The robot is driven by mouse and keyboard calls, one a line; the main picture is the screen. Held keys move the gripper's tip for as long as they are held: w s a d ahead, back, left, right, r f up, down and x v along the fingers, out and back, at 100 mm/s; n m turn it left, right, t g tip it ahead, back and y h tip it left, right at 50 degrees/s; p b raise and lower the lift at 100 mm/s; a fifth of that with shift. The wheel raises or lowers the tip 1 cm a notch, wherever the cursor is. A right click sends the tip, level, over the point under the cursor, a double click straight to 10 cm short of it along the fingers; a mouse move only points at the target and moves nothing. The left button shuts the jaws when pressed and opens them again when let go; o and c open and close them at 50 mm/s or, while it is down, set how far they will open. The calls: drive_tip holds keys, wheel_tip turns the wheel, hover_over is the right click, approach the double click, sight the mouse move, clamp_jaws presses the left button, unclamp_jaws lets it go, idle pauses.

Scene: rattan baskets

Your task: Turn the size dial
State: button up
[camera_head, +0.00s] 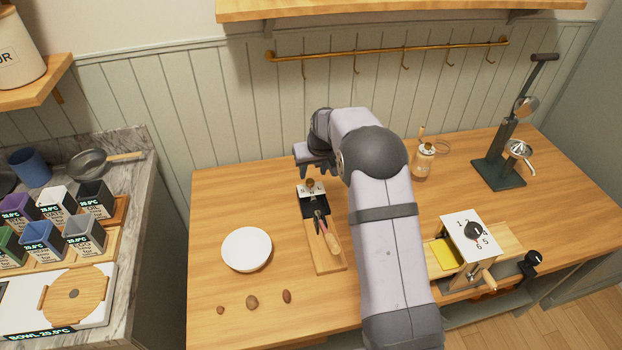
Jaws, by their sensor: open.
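My gripper (316,171) is open and hangs just above the back end of a small wooden-based device (329,261). Another dial, a black knob (474,231) on a white numbered plate, sits on the machine at the right.
A white bowl (247,249) stands left of the device, with three nuts (252,302) in front of it. A hook rail (388,52) runs along the wall behind.

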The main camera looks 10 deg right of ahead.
sight(310, 181)
drive_tip(key=shift+p+x, duration=1.3)
drive_tip(key=shift+x, duration=2.15)
clamp_jaws()
